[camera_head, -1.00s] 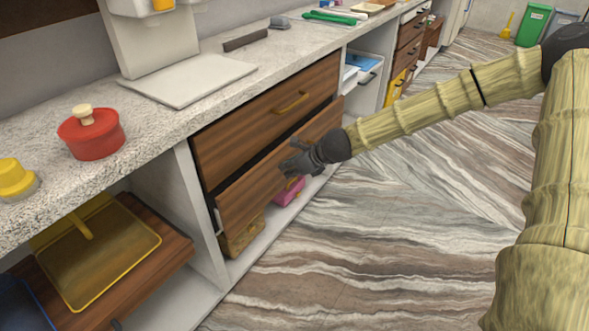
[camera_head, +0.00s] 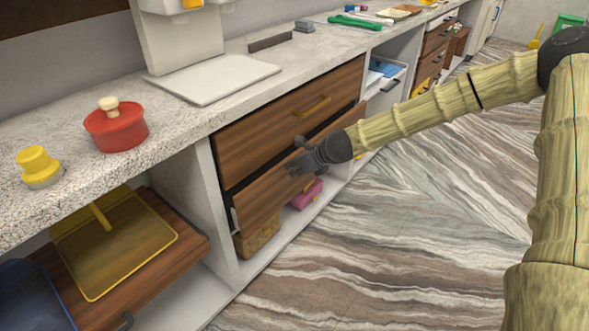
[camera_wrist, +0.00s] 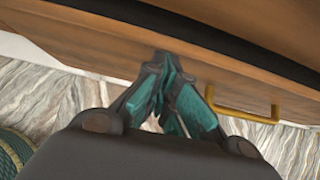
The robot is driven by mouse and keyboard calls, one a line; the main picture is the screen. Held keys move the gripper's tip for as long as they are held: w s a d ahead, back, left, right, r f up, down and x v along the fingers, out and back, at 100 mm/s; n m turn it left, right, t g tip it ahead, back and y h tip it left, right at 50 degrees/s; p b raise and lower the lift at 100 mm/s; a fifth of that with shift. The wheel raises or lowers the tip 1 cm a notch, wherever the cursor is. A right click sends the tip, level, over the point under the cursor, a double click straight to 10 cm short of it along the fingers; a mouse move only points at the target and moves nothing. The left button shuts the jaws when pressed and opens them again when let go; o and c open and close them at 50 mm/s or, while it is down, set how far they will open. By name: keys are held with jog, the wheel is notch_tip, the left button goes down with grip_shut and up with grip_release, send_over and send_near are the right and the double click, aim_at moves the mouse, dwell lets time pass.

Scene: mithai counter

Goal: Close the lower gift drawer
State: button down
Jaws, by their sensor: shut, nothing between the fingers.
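The lower gift drawer (camera_head: 262,200) is the wooden front under the upper drawer (camera_head: 265,120). It stands partly out, with a dark gap along its top and a bit of its side showing at the left. My gripper (camera_head: 296,166) is shut and empty, at the upper middle of that front. In the wrist view the closed fingertips (camera_wrist: 165,62) meet the edge of the wooden front (camera_wrist: 100,42) in the picture; I cannot tell whether they press on it. A brass handle (camera_wrist: 245,112) shows right of the fingers. In the head view my gripper mostly hides this handle.
The stone counter (camera_head: 60,195) above holds a red pot (camera_head: 116,130) and a yellow-topped jar (camera_head: 38,165). A pink box (camera_head: 307,194) and a woven basket (camera_head: 258,236) sit below the drawer. A tray shelf sticks out at left. The marbled floor is open at right.

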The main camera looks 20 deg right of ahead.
jog(key=shift+w+a, duration=0.75)
jog(key=shift+w, duration=0.3)
jog(key=shift+s, duration=0.1)
